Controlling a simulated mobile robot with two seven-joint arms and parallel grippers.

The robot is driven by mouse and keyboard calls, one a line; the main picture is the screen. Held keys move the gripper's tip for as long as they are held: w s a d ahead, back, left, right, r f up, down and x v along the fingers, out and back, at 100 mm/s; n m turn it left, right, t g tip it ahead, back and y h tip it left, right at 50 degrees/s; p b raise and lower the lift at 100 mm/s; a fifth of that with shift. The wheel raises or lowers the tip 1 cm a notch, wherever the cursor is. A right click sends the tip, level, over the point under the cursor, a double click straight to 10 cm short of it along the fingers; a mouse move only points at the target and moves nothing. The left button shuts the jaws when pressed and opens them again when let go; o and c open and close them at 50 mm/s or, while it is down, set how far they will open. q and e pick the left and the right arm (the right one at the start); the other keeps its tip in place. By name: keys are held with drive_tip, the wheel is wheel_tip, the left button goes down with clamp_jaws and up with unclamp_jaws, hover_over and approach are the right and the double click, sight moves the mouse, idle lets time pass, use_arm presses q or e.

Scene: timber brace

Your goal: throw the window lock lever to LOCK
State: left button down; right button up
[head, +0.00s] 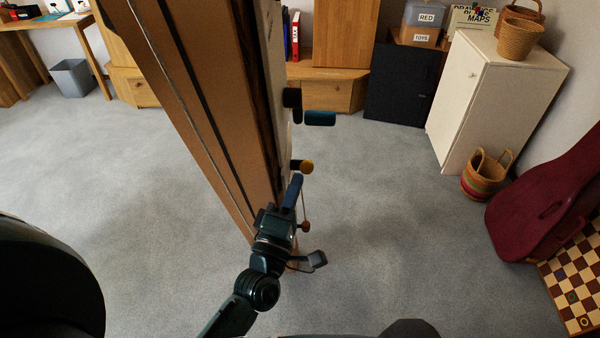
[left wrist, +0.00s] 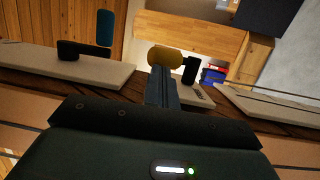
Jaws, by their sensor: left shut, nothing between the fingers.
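A tall brown timber frame (head: 215,110) with pale plates on its right face leans across the head view. A dark lever with a teal grip (head: 320,118) sticks out to the right from its upper part; the teal grip (left wrist: 105,28) is at the upper left in the left wrist view. Lower down is a yellow knob (head: 306,166) on a dark mount. My left gripper (head: 296,188) is shut and empty just below this knob. In the left wrist view the closed fingers (left wrist: 162,88) point at the yellow knob (left wrist: 165,57) and overlap it; contact is unclear. No LOCK marking is readable.
A red ball (head: 305,226) hangs on a cord beside my left wrist, and a grey pedal-like part (head: 317,260) sits below. Open carpet lies on both sides. A white cabinet (head: 490,95), a striped basket (head: 486,175) and a dark red instrument case (head: 545,200) stand at the right.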

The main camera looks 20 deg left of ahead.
use_arm(q)
drive_tip(key=v, duration=0.8)
drive_tip(key=shift+s+b, duration=0.15)
drive_tip(key=shift+b, duration=0.2)
